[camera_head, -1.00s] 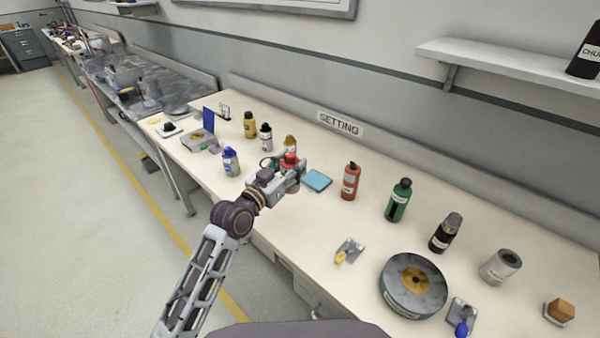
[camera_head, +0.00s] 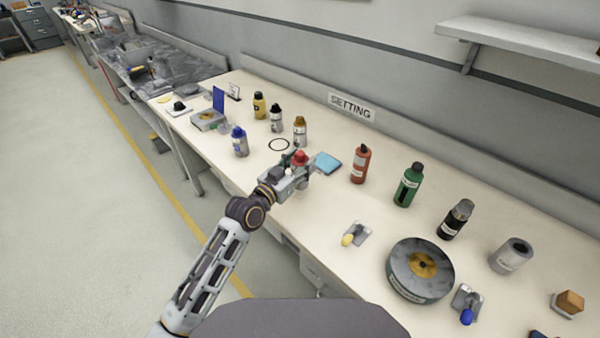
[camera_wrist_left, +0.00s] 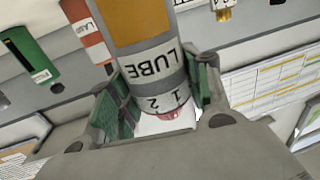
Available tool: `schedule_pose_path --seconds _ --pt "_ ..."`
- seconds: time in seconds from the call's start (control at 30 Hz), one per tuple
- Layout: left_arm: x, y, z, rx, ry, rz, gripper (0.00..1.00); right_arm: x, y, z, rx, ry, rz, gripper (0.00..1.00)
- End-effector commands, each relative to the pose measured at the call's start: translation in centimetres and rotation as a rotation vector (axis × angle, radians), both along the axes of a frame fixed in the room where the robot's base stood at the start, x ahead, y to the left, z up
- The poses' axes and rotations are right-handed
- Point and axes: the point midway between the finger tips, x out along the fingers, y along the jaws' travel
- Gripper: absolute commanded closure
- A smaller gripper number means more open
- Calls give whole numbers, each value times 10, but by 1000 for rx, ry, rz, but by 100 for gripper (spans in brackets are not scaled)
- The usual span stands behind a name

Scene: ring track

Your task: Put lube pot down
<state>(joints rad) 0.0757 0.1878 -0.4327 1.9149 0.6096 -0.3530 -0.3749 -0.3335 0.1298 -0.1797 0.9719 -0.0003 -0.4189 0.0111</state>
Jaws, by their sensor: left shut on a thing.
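My left gripper (camera_head: 303,168) is shut on the lube pot (camera_head: 300,157), whose red top shows between the fingers. In the left wrist view the pot (camera_wrist_left: 150,65) is grey with a tan band and the word LUBE, upside down in the picture. The green-padded fingers (camera_wrist_left: 160,100) grip it from both sides. In the head view the gripper is over the front part of the bench, right of a thin black ring (camera_head: 279,145) on the top. The gripper hides the pot's lower part, so I cannot tell whether it touches the bench. My right gripper is not in view.
An orange-capped bottle (camera_head: 300,131) stands behind the gripper. A blue-capped bottle (camera_head: 239,142) is to the left. A light-blue pad (camera_head: 328,163) lies close on the right, then a red bottle (camera_head: 360,164). The bench is bare inside the ring.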

Motion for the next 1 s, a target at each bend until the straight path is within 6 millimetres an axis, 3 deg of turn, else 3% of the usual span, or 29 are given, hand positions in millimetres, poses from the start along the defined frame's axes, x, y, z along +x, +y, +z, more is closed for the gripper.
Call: schedule_pose_path --seconds 0.27,0.43,0.6,0.93,0.97,1.0 --pt "0 0 -22 1 2 1 80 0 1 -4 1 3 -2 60" --pt "0 0 -36 1 1 0 80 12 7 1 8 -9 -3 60" --pt "0 0 -37 -1 0 1 80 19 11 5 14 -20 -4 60" --pt "0 0 -40 0 -1 1 80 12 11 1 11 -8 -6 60" --pt "0 0 -40 0 0 1 51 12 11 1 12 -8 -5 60" --pt "0 0 -40 0 0 1 46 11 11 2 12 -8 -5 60"
